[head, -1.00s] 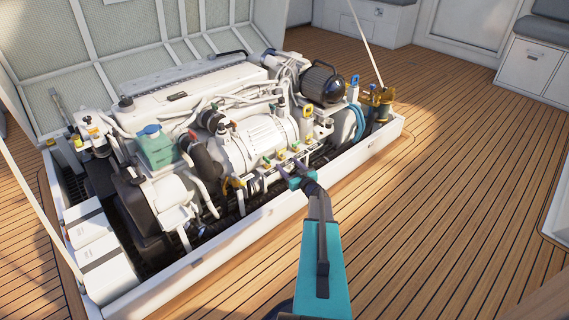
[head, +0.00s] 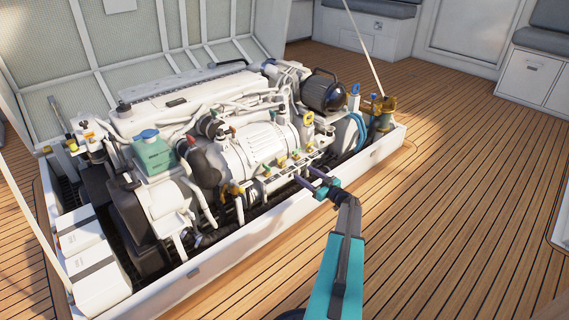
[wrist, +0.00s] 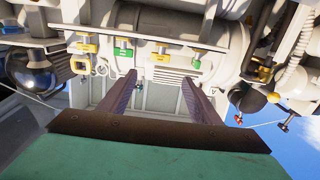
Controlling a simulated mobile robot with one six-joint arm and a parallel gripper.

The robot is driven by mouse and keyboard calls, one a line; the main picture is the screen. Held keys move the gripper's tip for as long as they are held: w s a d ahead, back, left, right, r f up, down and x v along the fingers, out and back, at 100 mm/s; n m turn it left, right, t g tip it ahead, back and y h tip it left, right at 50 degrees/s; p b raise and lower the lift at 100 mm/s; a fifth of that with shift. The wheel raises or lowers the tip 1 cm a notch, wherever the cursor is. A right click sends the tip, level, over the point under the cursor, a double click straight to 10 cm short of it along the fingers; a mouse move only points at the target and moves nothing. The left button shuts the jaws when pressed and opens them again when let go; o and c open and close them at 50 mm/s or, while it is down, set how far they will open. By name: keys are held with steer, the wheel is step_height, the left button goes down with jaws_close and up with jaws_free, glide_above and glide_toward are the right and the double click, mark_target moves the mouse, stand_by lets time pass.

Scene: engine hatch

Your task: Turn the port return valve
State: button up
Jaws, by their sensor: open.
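A row of small coloured valve handles sits on a white manifold rail (wrist: 150,42) along the engine's near side. In the wrist view a green handle (wrist: 123,48) and a yellow handle (wrist: 162,53) hang from this rail, with another yellow handle (wrist: 83,64) to their left. I cannot tell which of them is the port return valve. My gripper (head: 305,176) is in front of the rail at its right part, apart from the handles. In the wrist view its two fingers (wrist: 160,80) are spread and nothing is between them.
The white engine (head: 250,145) fills the open hatch. A white hatch coaming (head: 250,233) runs along the near side under my arm. A dark round canister (head: 322,92) and a brass fitting (head: 383,106) stand at the right end. The wooden deck (head: 455,180) to the right is clear.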

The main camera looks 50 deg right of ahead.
mark_target(283, 158)
steer(key=w+b, duration=0.1)
steer(key=w, duration=0.3)
steer(key=w+b, duration=0.2)
steer(key=w, duration=0.2)
steer(key=w+d+b, duration=0.1)
steer(key=w+b, duration=0.1)
steer(key=w, duration=0.2)
steer(key=shift+w+f, duration=0.1)
steer(key=shift+w, duration=0.65)
steer(key=c, duration=1)
